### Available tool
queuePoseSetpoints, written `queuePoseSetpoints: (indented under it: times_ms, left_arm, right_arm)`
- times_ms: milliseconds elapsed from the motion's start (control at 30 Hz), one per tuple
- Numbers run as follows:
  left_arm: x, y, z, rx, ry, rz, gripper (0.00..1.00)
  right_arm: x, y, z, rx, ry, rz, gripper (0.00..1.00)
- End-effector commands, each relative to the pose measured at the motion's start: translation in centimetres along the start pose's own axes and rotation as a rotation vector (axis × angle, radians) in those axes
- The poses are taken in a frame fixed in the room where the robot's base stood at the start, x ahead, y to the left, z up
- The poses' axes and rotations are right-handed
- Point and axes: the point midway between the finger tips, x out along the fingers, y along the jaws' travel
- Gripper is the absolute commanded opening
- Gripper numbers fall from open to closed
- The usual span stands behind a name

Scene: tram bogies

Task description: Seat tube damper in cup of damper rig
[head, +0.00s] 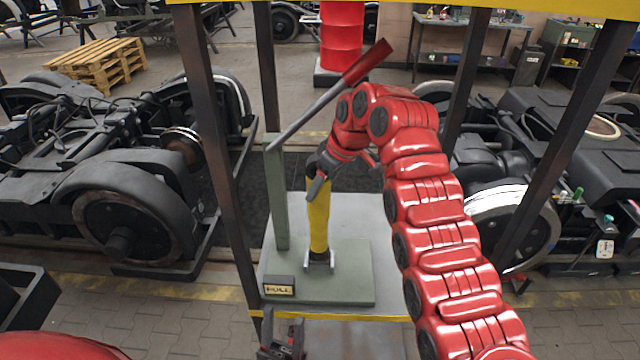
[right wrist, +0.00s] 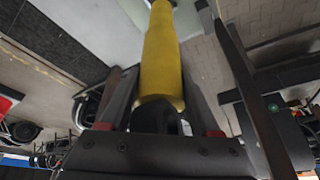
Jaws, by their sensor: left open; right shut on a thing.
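The tube damper (head: 318,222) is a yellow tube with a dark upper end, standing about upright over the damper rig's green base (head: 350,285). Its lower end meets a small silver cup (head: 319,264); I cannot tell whether it sits fully inside. My right gripper (head: 318,185) is shut on the damper near its top. In the right wrist view the yellow tube (right wrist: 162,65) runs away from between the fingers of my right gripper (right wrist: 163,112). My left gripper (head: 283,338) is open and empty, low in front of the rig's table.
The rig has a green post (head: 277,195) and a lever with a red handle (head: 366,62) slanting up right. A PULL plate (head: 279,288) sits at the base's front left. Dark frame posts (head: 215,150) stand around the table. Bogies (head: 120,200) flank it.

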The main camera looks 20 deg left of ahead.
Motion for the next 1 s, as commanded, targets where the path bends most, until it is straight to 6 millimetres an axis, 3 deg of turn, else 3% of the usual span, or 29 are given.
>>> queuePoseSetpoints:
  times_ms: [333, 667, 1000]
  left_arm:
    - [1.1, -0.1, -0.2, 0.0, 0.0, 0.0, 0.5]
    - [3.3, -0.2, -0.6, 0.0, 0.0, 0.0, 0.5]
    - [3.2, -0.2, -0.5, 0.0, 0.0, 0.0, 0.5]
  right_arm:
    - [0.3, 0.5, -0.3, -0.003, 0.004, 0.001, 0.0]
    - [2.8, 0.6, 0.8, -0.001, 0.002, 0.0, 0.0]
    - [3.4, 0.6, 1.1, -0.002, 0.003, 0.002, 0.0]
